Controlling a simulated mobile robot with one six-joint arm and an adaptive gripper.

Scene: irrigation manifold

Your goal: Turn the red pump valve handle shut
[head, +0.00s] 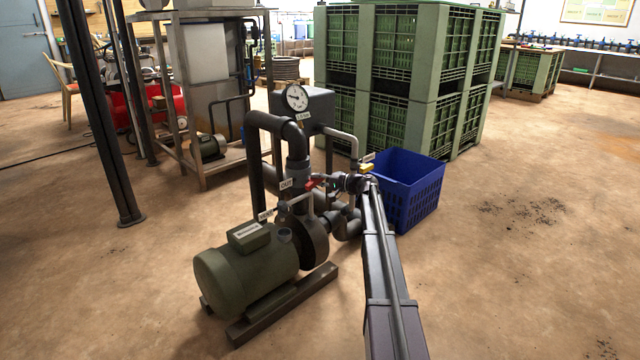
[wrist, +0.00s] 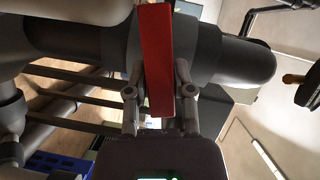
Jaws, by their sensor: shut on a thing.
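The red valve handle (head: 312,184) shows in the head view as a small red piece on the pump's pipework, just left of my gripper (head: 330,182). In the wrist view the red handle (wrist: 158,60) is a flat bar, nearly upright in the picture with a slight tilt. My gripper (wrist: 160,100) has one finger on each side of the bar and is shut on it. The handle crosses in front of a grey pipe (wrist: 225,58). The handle's lower end lies between the fingers, close to the gripper body.
The green pump motor (head: 245,275) stands on a floor skid at left. A pressure gauge (head: 297,97) tops the pipes. A yellow handle (head: 366,168) is close by on the right. A blue crate (head: 415,205) stands behind my arm. Open floor lies to the right.

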